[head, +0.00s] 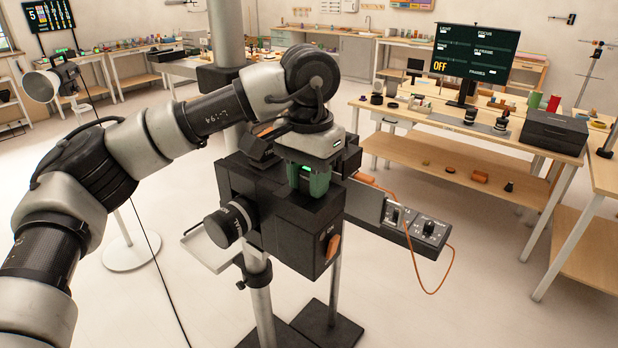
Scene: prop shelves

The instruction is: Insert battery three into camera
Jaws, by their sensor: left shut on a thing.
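The camera (290,216) is a black boxy body on a metal stand, with a lens (229,223) pointing left and an orange part on its near side. My left gripper (309,166) points down over the camera's top and is shut on a green battery (309,183) with a small lit green strip. The battery stands about upright at the camera's top; its lower end meets the black body in the picture, and I cannot tell how deep it sits. No number is readable on it. The fingers are mostly hidden. My right gripper is not in view.
A control box (425,232) with knobs and a hanging orange cable juts out right of the camera. A monitor (475,53) reading OFF and a black case (542,131) stand on the right workbench. A lamp (42,84) stands at left. The right floor is clear.

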